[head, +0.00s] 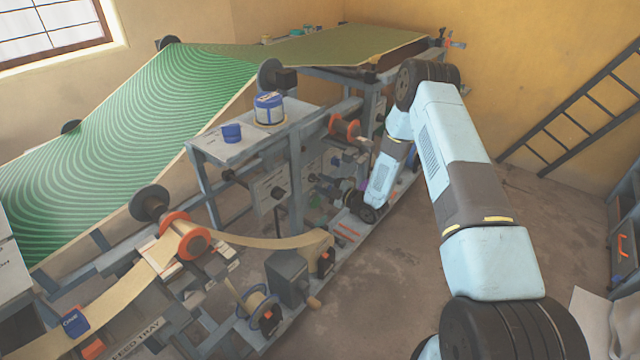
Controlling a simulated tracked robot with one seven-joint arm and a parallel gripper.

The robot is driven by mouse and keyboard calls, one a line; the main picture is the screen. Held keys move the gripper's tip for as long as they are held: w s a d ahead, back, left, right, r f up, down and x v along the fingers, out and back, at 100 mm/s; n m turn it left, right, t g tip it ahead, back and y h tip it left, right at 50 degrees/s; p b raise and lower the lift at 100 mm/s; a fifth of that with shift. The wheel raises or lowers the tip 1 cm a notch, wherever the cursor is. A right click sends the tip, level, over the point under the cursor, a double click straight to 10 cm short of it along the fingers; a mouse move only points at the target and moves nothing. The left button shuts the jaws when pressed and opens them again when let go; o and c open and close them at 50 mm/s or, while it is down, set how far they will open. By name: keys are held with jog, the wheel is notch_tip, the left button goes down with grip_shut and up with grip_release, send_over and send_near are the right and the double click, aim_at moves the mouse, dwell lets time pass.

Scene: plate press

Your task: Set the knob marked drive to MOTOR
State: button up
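White panels with dark knobs are fixed to the side of the grey-blue press frame. One dark knob (277,192) sits on the panel (267,187) below the small shelf. My arm reaches over from the right and bends down to the press side. My gripper (349,196) is a small dark shape near the lower part of the frame, right of the panels. Its fingers cannot be made out.
A green striped sheet (140,105) covers the press's sloping left side. An orange-flanged roller (185,236) and dark box (287,276) stand in front. The floor (400,280) before the press is clear.

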jog(key=shift+w+a, duration=0.35)
jog(key=shift+a, duration=0.15)
jog(key=shift+c, duration=0.3)
grip_shut()
